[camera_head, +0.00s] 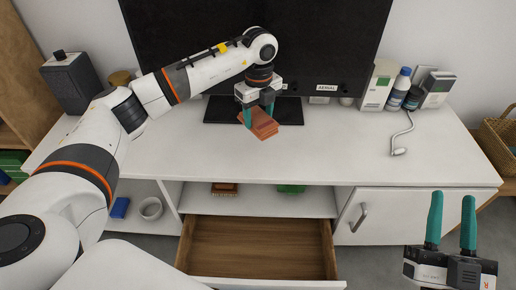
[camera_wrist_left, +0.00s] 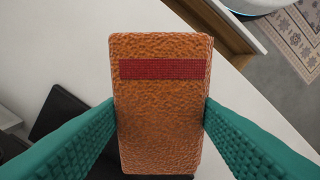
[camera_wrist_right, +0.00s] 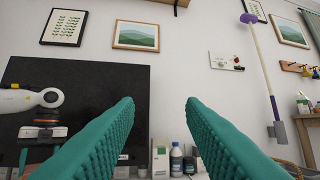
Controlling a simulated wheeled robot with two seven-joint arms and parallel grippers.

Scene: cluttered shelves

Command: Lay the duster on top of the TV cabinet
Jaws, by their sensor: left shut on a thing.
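The duster looks like an orange-brown, rough-surfaced folded block with a dark red band. It shows in the head view (camera_head: 263,125) and fills the middle of the left wrist view (camera_wrist_left: 160,110). My left gripper (camera_head: 256,115) is shut on it, one teal finger on each side. It is over the white top of the TV cabinet (camera_head: 330,150), in front of the TV stand; I cannot tell whether it touches the top. My right gripper (camera_head: 451,194) is open and empty, in front of the cabinet's right end; it also shows in the right wrist view (camera_wrist_right: 160,102).
The black TV (camera_head: 300,40) stands behind on its dark base (camera_head: 290,112). A speaker (camera_head: 72,82) is at the left; bottles (camera_head: 399,90) and boxes (camera_head: 437,90) are at the right. An open empty drawer (camera_head: 260,247) juts out below. The front middle of the top is clear.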

